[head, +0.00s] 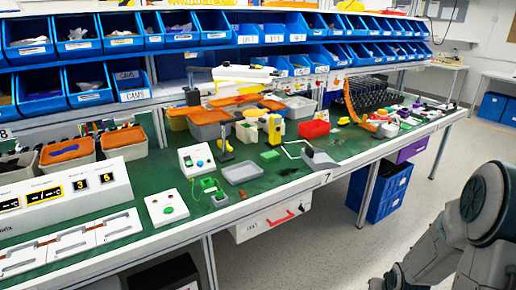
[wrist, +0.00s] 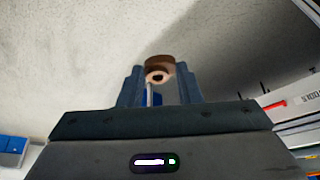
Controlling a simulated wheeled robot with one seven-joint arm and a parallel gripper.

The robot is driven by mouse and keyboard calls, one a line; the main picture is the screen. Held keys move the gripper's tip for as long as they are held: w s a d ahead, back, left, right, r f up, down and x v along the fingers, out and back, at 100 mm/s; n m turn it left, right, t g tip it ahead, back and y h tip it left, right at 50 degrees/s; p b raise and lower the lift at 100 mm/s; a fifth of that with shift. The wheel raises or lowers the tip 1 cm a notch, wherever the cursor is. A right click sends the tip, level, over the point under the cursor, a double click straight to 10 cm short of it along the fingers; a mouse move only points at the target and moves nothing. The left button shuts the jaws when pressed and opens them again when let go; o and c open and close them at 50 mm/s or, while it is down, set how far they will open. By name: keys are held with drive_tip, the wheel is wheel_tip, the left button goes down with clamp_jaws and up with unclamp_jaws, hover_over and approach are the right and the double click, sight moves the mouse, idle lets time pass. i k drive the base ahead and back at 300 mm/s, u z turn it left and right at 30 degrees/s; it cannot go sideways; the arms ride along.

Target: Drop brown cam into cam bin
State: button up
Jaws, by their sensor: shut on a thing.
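The brown cam (wrist: 159,67) is a small ring-like piece with a hole, seen at the fingertips of my gripper (wrist: 160,80) in the wrist view. My gripper is shut on it, one dark finger on each side. The grey floor lies behind the cam, so it is held in the open, away from the bench. The cam bin (head: 134,96) is a blue bin with a white label reading CAMS, on the lower shelf row at the left of the head view. Its inside is mostly hidden. The gripper is not visible in the head view.
Blue bins (head: 90,97) stand beside the cam bin on the rack. The green bench (head: 262,185) carries trays, control boxes and loose parts. A white drawer (head: 268,222) with a red handle hangs below it. The floor (head: 325,252) in front is clear. My arm is at the right.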

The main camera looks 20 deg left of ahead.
sight(134, 94)
drive_tip(key=u, duration=1.6)
drive_tip(key=i, duration=0.55)
